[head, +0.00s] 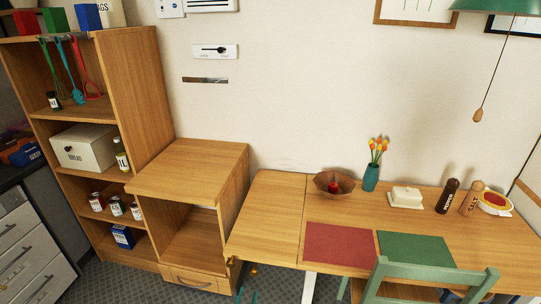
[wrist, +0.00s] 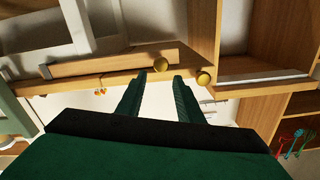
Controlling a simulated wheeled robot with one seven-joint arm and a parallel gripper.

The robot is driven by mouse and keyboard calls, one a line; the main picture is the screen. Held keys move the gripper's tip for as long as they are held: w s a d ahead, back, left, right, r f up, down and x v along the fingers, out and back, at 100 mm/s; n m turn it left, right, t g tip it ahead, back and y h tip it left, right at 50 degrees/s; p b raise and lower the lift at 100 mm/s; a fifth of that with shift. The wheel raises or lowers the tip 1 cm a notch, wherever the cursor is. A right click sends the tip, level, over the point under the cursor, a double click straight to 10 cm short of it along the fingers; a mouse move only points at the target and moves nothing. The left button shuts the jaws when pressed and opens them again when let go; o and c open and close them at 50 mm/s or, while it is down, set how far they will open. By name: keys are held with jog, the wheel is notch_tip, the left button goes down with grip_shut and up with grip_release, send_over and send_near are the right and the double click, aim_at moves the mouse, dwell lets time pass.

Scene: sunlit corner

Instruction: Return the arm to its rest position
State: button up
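My gripper (wrist: 160,80) shows in the wrist view with its two dark green fingers apart and nothing between them. Just beyond the fingertips are two round brass knobs, one (wrist: 163,67) at the wooden edge and one (wrist: 204,78) to its right; I cannot tell whether a finger touches either. The rest of my arm is out of view there.
A green chair (head: 425,273) stands at the table's front. On the table are a bowl (head: 334,184), a vase (head: 371,177), a butter dish (head: 406,197) and two shakers. A tall shelf (head: 140,85) stands left. A patch of grey floor (head: 277,285) shows below the table.

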jog(key=s+d+r+n+y, duration=0.1)
jog(key=s+d+r+n, duration=0.1)
jog(key=s+d, duration=0.65)
jog(key=s+d+r+n+y, duration=0.1)
jog(key=s+d, duration=0.2)
jog(key=s, duration=1)
jog(key=s+r+g, duration=0.1)
jog(key=s+r, duration=0.6)
jog(key=s, duration=0.4)
jog(key=s+r+n+g, duration=0.1)
jog(key=s+r, duration=0.6)
jog(key=s, duration=0.5)
jog(key=shift+a+n+y, duration=0.15)
jog(key=shift+n+y, duration=0.15)
